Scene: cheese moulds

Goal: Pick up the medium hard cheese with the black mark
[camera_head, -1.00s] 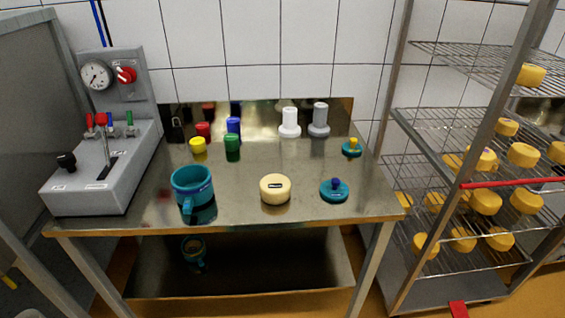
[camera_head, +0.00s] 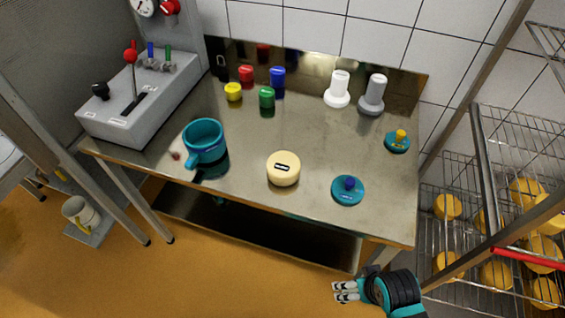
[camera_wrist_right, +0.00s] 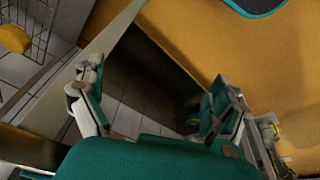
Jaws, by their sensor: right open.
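The cheese (camera_head: 283,169) is a pale cream round block with a black mark on top. It stands on the steel table (camera_head: 320,140), near its front edge, between the teal mould and a teal lid. My right gripper (camera_head: 338,291) is low in front of the table, below and to the right of the cheese, apart from it. In the right wrist view the gripper (camera_wrist_right: 150,108) has its fingers spread with nothing between them. The cheese does not show in that view. My left gripper is not in view.
A teal mould (camera_head: 204,141) and a teal lid with a blue knob (camera_head: 348,190) flank the cheese. Coloured cylinders and white and grey plungers (camera_head: 338,90) stand behind. A control box (camera_head: 140,100) is at left. A wire rack with yellow cheeses (camera_head: 496,275) is at right.

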